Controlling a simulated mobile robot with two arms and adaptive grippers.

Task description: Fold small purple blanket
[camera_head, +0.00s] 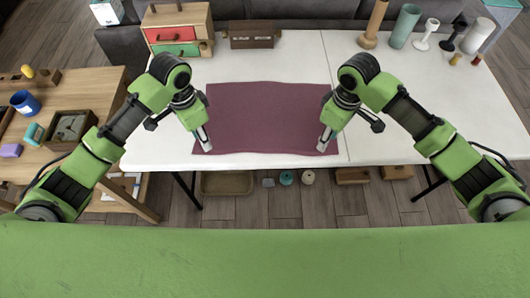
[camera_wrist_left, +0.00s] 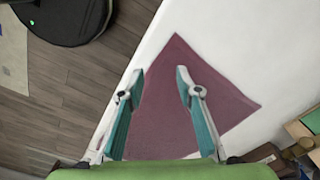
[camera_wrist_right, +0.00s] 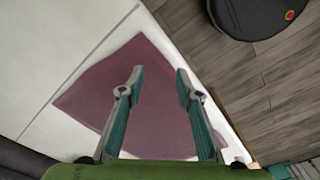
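The small purple blanket (camera_head: 268,117) lies flat and spread out on the white table, roughly a rectangle. My left gripper (camera_head: 206,146) is over its near left corner, and my right gripper (camera_head: 324,146) is over its near right corner. In the left wrist view the fingers of my left gripper (camera_wrist_left: 158,85) are wide apart, with the blanket (camera_wrist_left: 180,75) between and beyond them. In the right wrist view the fingers of my right gripper (camera_wrist_right: 160,85) are also apart, with the blanket (camera_wrist_right: 95,95) below. I cannot tell whether any fingertip touches the cloth.
The white table (camera_head: 420,110) is bare around the blanket. A wooden box (camera_head: 251,34) and a small drawer unit (camera_head: 178,30) stand at the back left. Vases and candle holders (camera_head: 404,27) stand at the back right. A wooden side table (camera_head: 75,90) with several items is at left.

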